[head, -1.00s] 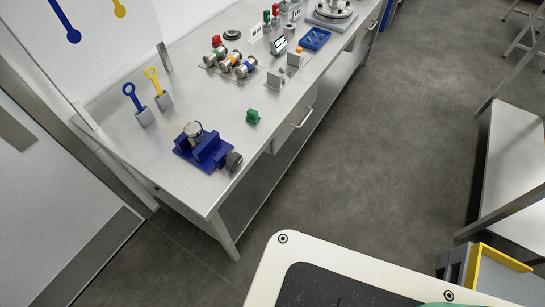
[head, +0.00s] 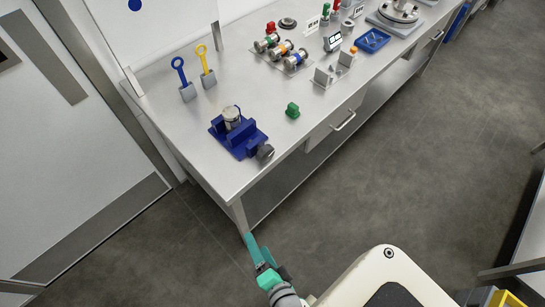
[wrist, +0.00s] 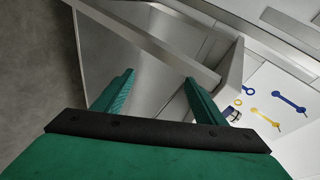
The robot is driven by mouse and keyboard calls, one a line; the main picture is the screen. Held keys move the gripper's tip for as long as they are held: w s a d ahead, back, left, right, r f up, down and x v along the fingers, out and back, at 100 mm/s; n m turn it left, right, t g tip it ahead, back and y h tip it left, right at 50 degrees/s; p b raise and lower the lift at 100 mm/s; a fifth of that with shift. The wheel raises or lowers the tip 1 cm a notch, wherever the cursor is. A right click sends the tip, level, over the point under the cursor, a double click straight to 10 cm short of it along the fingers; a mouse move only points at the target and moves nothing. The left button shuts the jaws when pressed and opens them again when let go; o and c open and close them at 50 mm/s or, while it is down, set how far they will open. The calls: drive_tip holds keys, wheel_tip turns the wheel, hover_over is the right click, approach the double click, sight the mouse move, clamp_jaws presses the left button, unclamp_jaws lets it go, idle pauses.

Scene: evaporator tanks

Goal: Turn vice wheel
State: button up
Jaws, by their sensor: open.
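The blue vice (head: 222,128) stands on the steel bench near its front left corner, with a round silver metal piece (head: 232,114) in it. Its dark grey wheel (head: 265,151) sticks out on the right, toward the bench's front edge. My green gripper (head: 254,245) is low in the head view, apart from the vice and in front of the bench's corner leg. In the wrist view my gripper (wrist: 160,78) has its two fingers wide apart with nothing between them. A small dark and blue thing beside the right finger is too small to tell.
Spools (head: 283,50) and a blue tray (head: 372,40) are farther along the bench (head: 210,170). The floor in front is clear.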

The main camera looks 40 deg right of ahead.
drive_tip(key=w+d+m, duration=0.3)
drive_tip(key=d+m, duration=0.2)
drive_tip(key=m, duration=0.2)
drive_tip(key=m+t+y, duration=0.5)
drive_tip(key=m+t, duration=0.1)
drive_tip(key=m, duration=0.7)
approach(268, 156)
drive_tip(key=shift+h, duration=0.4)
drive_tip(key=w, duration=0.5)
drive_tip(key=w+a, duration=0.1)
drive_tip(key=w, duration=0.2)
drive_tip(key=shift+w+r, duration=0.1)
drive_tip(key=shift+w, duration=0.25)
drive_tip(key=shift+d, duration=0.1)
drive_tip(key=shift+c, duration=0.6)
drive_tip(key=c, duration=0.9)
